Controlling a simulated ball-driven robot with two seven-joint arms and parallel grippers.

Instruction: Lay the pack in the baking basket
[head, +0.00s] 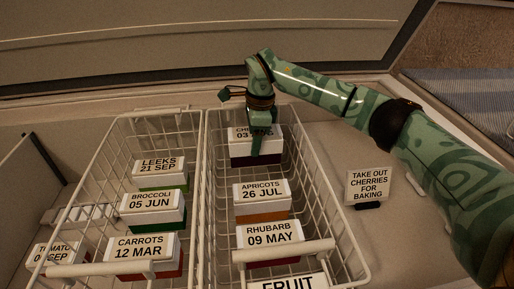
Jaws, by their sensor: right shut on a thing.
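The cherries pack (256,158), white with a dark red base, is at the far end of the right wire basket (352,262). Its label is partly covered by my right gripper (258,143), which is shut on it from above. I cannot tell whether the pack rests on the basket floor or is held just above it. A front sign on this basket reads "FRUIT". No basket marked for baking can be made out. My left gripper is not in view.
The apricots pack (262,190) and rhubarb pack (270,235) stand nearer in the fruit basket. The left basket (118,125) holds leeks (159,166), broccoli (151,204) and carrots (142,247). A tomato pack (52,250) is far left. A note (367,186) reads "Take out cherries for baking".

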